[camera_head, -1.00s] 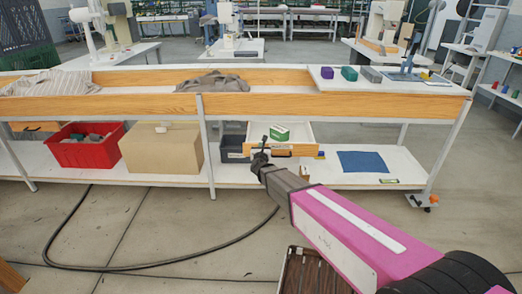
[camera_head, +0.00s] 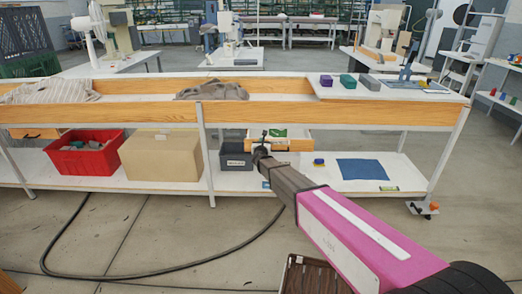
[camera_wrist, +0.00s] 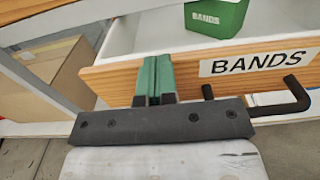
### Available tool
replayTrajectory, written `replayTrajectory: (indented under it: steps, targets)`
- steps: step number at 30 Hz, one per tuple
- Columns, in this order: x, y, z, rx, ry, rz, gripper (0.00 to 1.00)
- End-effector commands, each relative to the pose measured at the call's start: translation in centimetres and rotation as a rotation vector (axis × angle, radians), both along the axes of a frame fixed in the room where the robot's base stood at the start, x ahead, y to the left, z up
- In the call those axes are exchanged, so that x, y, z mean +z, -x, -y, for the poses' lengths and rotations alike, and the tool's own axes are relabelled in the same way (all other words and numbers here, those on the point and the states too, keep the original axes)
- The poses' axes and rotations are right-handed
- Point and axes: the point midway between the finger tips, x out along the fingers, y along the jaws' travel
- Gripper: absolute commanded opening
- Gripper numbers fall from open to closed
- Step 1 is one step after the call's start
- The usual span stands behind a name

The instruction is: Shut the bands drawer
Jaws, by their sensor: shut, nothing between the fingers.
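The bands drawer (camera_wrist: 225,68) has a wooden front with a "BANDS" label and a black bar handle (camera_wrist: 285,100). It stands partly open, with its white inside showing. In the head view the drawer (camera_head: 300,145) sits under the right half of the bench. A green box (camera_wrist: 215,17) marked "BANDS" is inside it. My gripper (camera_wrist: 154,62) is shut and empty, its green fingers against or just before the drawer front, left of the label and handle. In the head view my gripper (camera_head: 262,148) covers the drawer front's left part.
A dark grey bin (camera_head: 235,160) stands just left of the drawer. A cardboard box (camera_head: 162,157) and a red crate (camera_head: 85,155) are further left on the lower shelf. A blue mat (camera_head: 362,169) lies to the right. A bench leg (camera_head: 205,150) stands left of the bin.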

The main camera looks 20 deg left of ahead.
Motion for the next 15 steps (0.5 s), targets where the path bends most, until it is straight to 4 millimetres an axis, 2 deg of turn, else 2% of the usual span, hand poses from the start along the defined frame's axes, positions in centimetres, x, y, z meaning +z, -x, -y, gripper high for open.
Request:
replayTrajectory:
  steps: [1,6,9,15]
  targets:
    - [-0.2,-1.7,-0.6,0.000,0.000,0.001,0.00]
    - [-0.1,-5.1,-1.4,0.001,0.000,0.000,0.00]
    - [-0.1,-6.6,-1.7,0.000,0.000,0.000,0.00]
    - [0.0,-8.4,-2.1,0.000,0.000,0.000,0.00]
